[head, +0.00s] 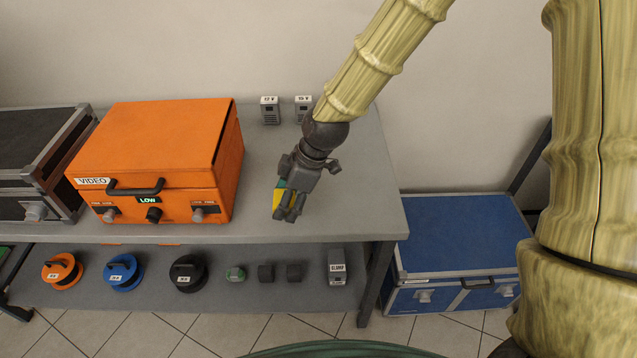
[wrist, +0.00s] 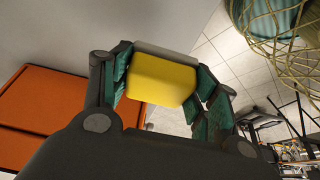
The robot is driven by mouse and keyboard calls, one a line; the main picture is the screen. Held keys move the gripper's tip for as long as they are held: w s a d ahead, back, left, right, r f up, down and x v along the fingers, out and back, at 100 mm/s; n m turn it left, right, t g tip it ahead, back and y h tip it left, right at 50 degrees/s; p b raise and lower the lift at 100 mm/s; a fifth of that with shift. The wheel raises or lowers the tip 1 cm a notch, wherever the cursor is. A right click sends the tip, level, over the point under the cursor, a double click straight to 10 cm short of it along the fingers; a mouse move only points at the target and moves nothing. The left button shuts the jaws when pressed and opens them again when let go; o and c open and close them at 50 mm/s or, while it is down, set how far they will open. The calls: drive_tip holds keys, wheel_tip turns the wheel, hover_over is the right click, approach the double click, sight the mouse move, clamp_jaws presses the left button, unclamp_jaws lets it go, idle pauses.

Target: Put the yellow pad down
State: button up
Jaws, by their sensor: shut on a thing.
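The yellow pad (wrist: 162,80) is a small yellow block with rounded edges, held between the green-faced fingers of my gripper (wrist: 160,92) in the wrist view. In the head view, only a small piece of the yellow pad (head: 277,199) shows beside the fingers. My gripper (head: 288,205) points down over the right part of the grey table top (head: 350,215), to the right of the orange case. It is shut on the pad. I cannot tell whether the pad touches the table.
An orange case (head: 165,140) marked VIDEO stands left of my gripper. Two small grey boxes (head: 270,110) (head: 303,108) stand at the back. The lower shelf holds reels (head: 123,270) and small items. A blue case (head: 460,235) is on the floor at right. The table's front right is clear.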

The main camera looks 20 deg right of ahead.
drive_tip(key=p, duration=0.2)
hover_over(319, 189)
drive_tip(key=shift+f, duration=0.6)
drive_tip(key=shift+f+p, duration=0.65)
drive_tip(key=shift+f, duration=1.15)
drive_tip(key=shift+f, duration=0.15)
drive_tip(key=o, duration=1.3)
drive_tip(key=shift+b+v, duration=0.95)
drive_tip(key=shift+v, duration=5.2)
